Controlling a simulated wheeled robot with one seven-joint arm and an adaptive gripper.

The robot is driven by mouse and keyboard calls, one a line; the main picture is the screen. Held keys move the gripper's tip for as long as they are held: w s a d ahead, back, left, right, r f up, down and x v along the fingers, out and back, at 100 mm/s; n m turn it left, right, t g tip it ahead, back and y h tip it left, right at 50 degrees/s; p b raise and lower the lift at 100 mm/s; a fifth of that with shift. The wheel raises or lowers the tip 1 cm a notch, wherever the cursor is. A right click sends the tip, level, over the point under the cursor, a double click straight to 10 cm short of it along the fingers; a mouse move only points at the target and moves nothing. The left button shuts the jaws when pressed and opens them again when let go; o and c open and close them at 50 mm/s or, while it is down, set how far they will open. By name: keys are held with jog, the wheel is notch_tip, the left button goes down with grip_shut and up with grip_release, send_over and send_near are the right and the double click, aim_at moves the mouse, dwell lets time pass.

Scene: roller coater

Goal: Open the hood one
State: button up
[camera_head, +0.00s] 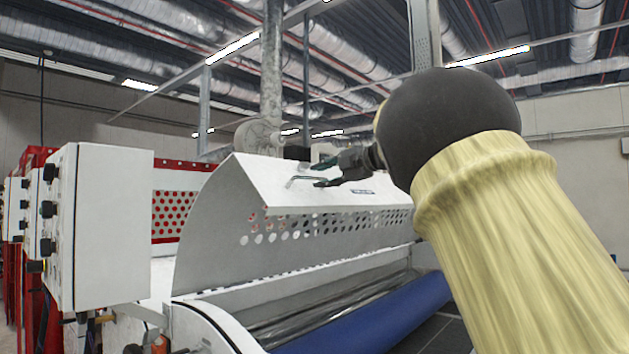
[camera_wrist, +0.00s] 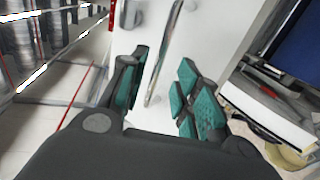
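The hood (camera_head: 300,228) is a white curved cover with rows of round holes, over the rollers of the machine. Its lower edge stands above the rollers, which show below it. A thin metal handle (camera_head: 298,180) is on its upper sloping panel; it also shows in the wrist view as a shiny bar (camera_wrist: 165,55). My gripper (camera_head: 322,173) is at the handle's right end. In the wrist view my gripper (camera_wrist: 160,92) is open, with teal-padded fingers on either side of the bar. A gap shows beside the bar; I cannot tell whether a finger touches it.
A blue roller (camera_head: 375,318) and a shiny metal roller (camera_head: 330,305) lie below the hood. A white control box (camera_head: 110,225) with black knobs stands at left. A red perforated guard (camera_head: 172,215) is behind it. My arm covers the right side.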

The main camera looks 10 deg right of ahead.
jog(key=v, duration=0.7)
jog(key=shift+s, duration=0.2)
jog(key=shift+d, duration=0.15)
